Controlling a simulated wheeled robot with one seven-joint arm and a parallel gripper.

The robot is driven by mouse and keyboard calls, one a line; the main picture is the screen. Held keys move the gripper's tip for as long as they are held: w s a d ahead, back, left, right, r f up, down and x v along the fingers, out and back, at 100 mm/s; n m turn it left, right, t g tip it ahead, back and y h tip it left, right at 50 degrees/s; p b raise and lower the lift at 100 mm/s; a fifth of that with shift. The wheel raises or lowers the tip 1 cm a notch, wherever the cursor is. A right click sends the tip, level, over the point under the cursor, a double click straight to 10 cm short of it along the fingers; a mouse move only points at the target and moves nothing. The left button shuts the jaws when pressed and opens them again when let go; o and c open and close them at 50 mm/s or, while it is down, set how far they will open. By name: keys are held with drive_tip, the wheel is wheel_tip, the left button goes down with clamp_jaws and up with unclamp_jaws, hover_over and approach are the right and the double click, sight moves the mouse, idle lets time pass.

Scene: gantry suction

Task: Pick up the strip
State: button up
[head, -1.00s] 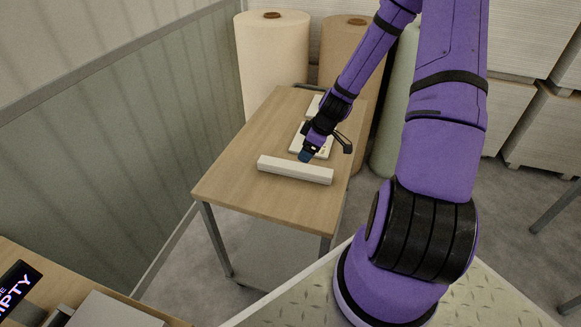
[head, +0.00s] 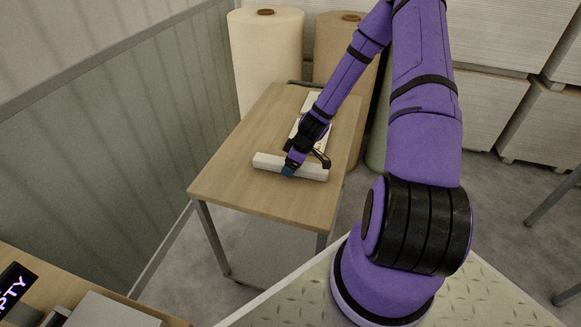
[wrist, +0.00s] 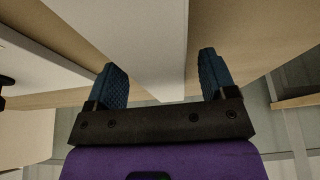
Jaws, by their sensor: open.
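The strip (head: 268,160) is a long off-white bar lying across the wooden table. My gripper (head: 288,171) is at the strip's middle and covers part of it in the head view. In the wrist view the strip (wrist: 140,40) runs between the two blue fingers of my gripper (wrist: 160,80). The fingers stand apart, one on each side of it, with a gap visible at least on the right. I cannot tell how far down the fingers reach beside it.
The wooden table (head: 225,180) has free room at its front and left. White items (head: 310,105) lie behind the strip, partly hidden by my arm. Large rolls (head: 265,60) stand behind the table, and a green wall (head: 100,150) runs along the left.

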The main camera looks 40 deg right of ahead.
drive_tip(key=shift+w+a+f, duration=0.1)
drive_tip(key=shift+f, duration=0.2)
drive_tip(key=c, duration=1.2)
drive_tip(key=shift+r, duration=0.1)
